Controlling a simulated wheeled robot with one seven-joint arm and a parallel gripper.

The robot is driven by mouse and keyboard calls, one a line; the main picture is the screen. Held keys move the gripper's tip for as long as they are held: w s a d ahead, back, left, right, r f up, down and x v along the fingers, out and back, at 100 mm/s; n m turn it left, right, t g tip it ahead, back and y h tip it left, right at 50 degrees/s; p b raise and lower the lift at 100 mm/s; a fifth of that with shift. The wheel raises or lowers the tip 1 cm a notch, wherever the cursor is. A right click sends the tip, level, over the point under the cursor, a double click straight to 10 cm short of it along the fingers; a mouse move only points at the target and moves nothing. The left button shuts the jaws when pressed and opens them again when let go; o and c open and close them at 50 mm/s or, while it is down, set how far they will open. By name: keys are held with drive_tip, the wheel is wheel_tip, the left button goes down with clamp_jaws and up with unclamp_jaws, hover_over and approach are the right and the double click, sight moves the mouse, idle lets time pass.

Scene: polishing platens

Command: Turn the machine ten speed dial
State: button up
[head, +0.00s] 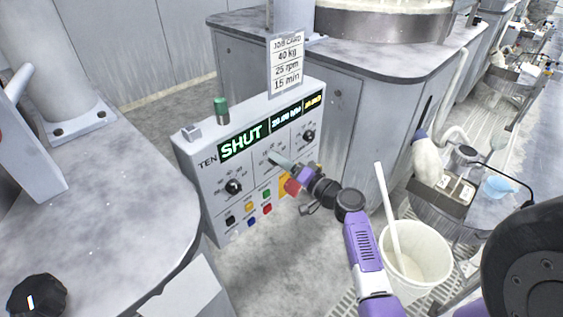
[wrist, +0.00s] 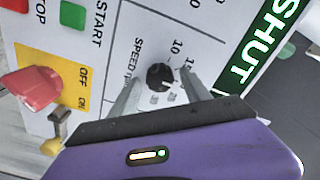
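The machine ten control box (head: 192,175) stands between the platens, labelled TEN, its display (head: 243,141) reading SHUT. The speed dial (wrist: 160,77), a round black knob, shows in the wrist view beside the word SPEED and the marks 10 and 15. In the head view my gripper covers it, in the middle section of the panel. My gripper (head: 277,159) is open, pointing at the panel. In the wrist view its two grey fingers stand on either side of the dial with gaps showing. I cannot tell whether the fingertips reach past the knob's face.
Black dials sit left (head: 233,187) and right (head: 308,135) of the middle section. A job card (head: 287,63) reads 40 kg, 25 rpm, 15 min. A white bucket (head: 433,262) stands at right.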

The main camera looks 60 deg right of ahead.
clamp_jaws()
drive_tip(key=shift+m, duration=0.3)
drive_tip(key=shift+f+m+p, duration=0.1)
drive_tip(key=shift+m+p, duration=0.4)
drive_tip(key=shift+m, duration=3.1)
drive_tip(key=shift+o, duration=1.1)
unclamp_jaws()
